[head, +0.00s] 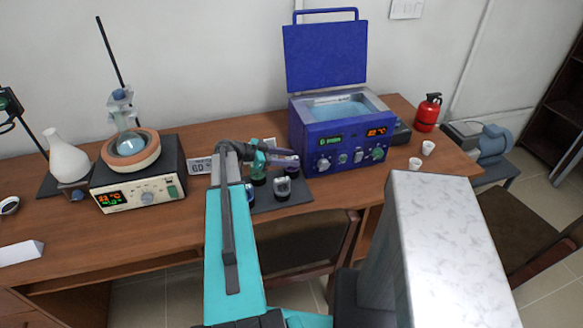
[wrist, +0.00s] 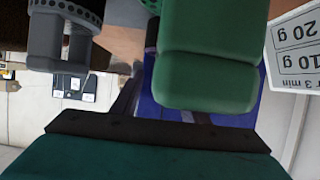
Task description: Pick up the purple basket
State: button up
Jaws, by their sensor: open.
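In the wrist view a green rounded piece (wrist: 207,60) fills the middle and a grey cylindrical piece (wrist: 62,40) stands at upper left. I cannot make out the purple basket there.
A blue water bath (head: 340,150) with raised lid stands behind and right of the tray. A heating mantle unit (head: 140,185) with flask is further left. Two white cups (head: 415,164) and a red extinguisher (head: 427,112) are at right.

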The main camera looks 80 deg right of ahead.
jog(key=shift+s+d+f, duration=0.25)
jog(key=shift+s, duration=0.35)
jog(key=shift+c, duration=0.5)
grip_shut()
